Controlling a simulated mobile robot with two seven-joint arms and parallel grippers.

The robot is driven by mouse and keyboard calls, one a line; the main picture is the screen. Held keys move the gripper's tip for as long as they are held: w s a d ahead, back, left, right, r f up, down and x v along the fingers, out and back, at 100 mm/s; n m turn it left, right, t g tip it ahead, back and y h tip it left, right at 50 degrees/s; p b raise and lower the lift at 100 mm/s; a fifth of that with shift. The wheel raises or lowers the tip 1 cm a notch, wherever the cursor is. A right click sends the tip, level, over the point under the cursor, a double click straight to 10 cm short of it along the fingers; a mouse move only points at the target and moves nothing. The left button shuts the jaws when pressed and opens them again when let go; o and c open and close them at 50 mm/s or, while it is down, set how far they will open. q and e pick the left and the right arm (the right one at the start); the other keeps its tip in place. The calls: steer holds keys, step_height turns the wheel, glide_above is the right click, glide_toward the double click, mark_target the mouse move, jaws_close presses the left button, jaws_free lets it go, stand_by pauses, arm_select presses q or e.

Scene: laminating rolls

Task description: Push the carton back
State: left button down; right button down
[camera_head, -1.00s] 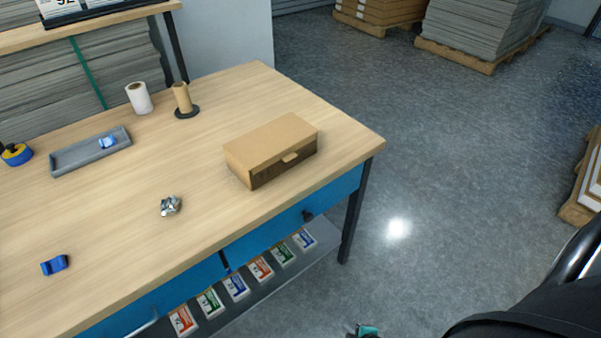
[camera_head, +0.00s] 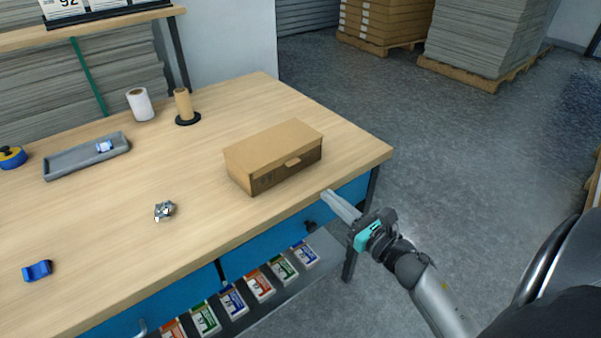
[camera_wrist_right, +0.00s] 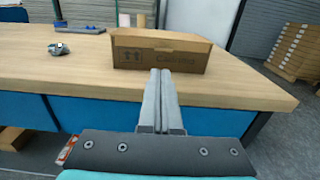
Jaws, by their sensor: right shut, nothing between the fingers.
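The brown carton (camera_head: 274,150) sits closed on the wooden table (camera_head: 120,245), towards its right end and close to the front edge. In the right wrist view the carton (camera_wrist_right: 190,56) stands straight ahead, with printing on its front face. My right gripper (camera_head: 328,195) is shut and empty, at the table's front edge, in front and to the right of the carton. It also shows in the right wrist view (camera_wrist_right: 160,74), its fingertips pointing at the carton's front; in the head view a gap lies between them. My left gripper is not in view.
A silver metal part (camera_head: 164,211) and a blue item (camera_head: 37,271) lie left of the carton. A grey tray (camera_head: 88,158), a white roll (camera_head: 140,104) and a brown roll on a black base (camera_head: 184,105) stand farther back. The tabletop behind the carton is clear.

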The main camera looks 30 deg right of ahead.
mark_target(292, 165)
steer(key=w, duration=0.7)
steer(key=w+a, duration=0.1)
steer(key=w, duration=0.3)
steer(key=shift+w+f, duration=0.1)
steer(key=shift+w, duration=0.15)
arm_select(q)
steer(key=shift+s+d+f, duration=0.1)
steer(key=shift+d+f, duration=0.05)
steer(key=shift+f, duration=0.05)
